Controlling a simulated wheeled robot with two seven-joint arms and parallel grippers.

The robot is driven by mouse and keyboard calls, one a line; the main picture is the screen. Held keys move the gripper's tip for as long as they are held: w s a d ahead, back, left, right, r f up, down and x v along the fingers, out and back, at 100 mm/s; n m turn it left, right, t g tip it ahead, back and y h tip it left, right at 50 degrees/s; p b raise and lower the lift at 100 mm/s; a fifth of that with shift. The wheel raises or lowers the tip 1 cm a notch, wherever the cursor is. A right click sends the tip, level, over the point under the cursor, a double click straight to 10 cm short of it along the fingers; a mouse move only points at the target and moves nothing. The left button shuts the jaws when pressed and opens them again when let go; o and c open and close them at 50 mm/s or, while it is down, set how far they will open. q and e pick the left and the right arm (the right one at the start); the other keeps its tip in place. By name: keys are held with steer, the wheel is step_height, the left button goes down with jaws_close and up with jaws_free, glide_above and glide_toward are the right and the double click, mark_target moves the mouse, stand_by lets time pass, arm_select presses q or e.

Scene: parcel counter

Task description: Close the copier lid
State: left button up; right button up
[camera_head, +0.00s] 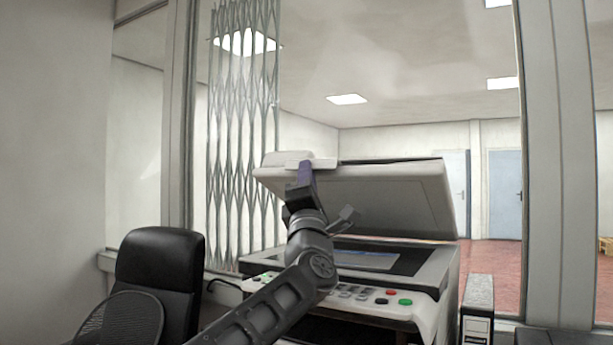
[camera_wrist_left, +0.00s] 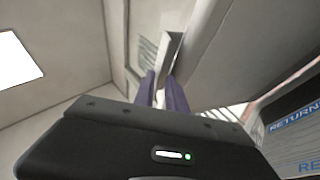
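The copier (camera_head: 440,275) stands in the middle of the head view, with its glass (camera_head: 365,260) uncovered. Its lid (camera_head: 390,195) is raised and tilted above the glass. My left gripper (camera_head: 306,172) is up at the lid's left front corner, overlapping its pale edge. In the left wrist view my purple fingers (camera_wrist_left: 162,92) stand a little apart, with a pale strip between and beyond them. The lid's grey panel (camera_wrist_left: 225,60) is beside them on the right. I cannot tell whether the fingers press on the lid. My right gripper is out of view.
A black office chair (camera_head: 160,270) stands left of the copier. A grey binder (camera_head: 478,305) stands close to its right. Behind are a folding metal grille (camera_head: 243,130) and window posts. The space above the lid looks clear.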

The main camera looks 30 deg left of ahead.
arm_select(q)
steer(key=b+v, duration=0.2)
steer(key=v, duration=0.5)
steer(key=shift+s+d+f+b, duration=0.15)
steer(key=shift+s+f+b, duration=0.05)
steer(key=shift+f+b, duration=0.15)
